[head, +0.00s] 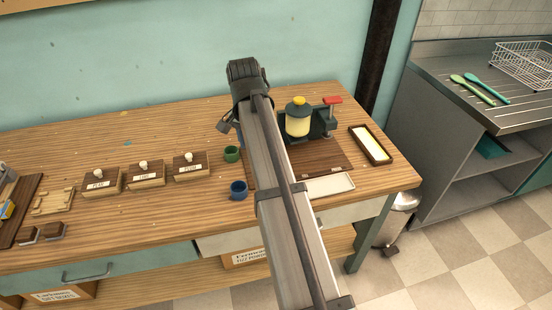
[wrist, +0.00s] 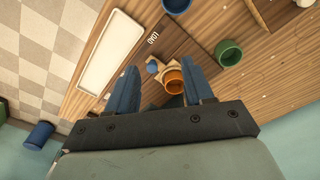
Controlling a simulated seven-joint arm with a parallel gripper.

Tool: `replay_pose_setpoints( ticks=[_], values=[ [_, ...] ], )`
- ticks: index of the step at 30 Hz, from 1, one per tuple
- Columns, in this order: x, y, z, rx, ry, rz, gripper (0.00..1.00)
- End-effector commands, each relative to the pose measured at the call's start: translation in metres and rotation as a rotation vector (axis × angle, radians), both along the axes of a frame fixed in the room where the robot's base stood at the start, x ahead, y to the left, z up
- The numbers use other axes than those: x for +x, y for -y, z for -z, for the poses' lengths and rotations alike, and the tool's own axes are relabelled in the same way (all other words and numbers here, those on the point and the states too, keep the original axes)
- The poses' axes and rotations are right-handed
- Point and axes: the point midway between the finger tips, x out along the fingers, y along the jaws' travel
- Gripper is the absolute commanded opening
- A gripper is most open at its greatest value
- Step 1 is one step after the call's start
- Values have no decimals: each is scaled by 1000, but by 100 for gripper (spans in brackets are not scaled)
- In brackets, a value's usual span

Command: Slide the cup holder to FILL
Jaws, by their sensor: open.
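In the wrist view a small wooden cup holder (wrist: 167,70) carries an orange cup (wrist: 174,79) and has a round blue knob (wrist: 152,66). It is on the dark brown board (wrist: 180,44), beyond the word LOAD. My gripper (wrist: 160,67) is open, with its two blue fingers on either side of the holder and knob; whether they touch is unclear. In the head view my arm hides the holder and the fingers. The dark board (head: 320,160) shows there in front of the yellow soap dispenser (head: 298,123) with its red lever (head: 332,100). No FILL mark is readable.
A green cup (head: 232,153) and a blue cup (head: 238,189) stand left of my arm. A white tray (head: 330,185) lies at the front edge, and a framed yellow-and-white tray (head: 374,142) at the right. Several labelled wooden boxes (head: 146,175) stand farther left.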

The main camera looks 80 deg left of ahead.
Motion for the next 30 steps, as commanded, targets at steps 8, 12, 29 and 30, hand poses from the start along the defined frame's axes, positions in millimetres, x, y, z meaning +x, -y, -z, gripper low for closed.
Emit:
replay_pose_setpoints(
  ticks=[8,12,29,30],
  values=[
    [27,22,5,201,189,54,52],
    [33,9,0,261,215,74,52],
    [52,-12,67,266,211,82,52],
    [54,-14,73,266,211,82,52]
  ],
)
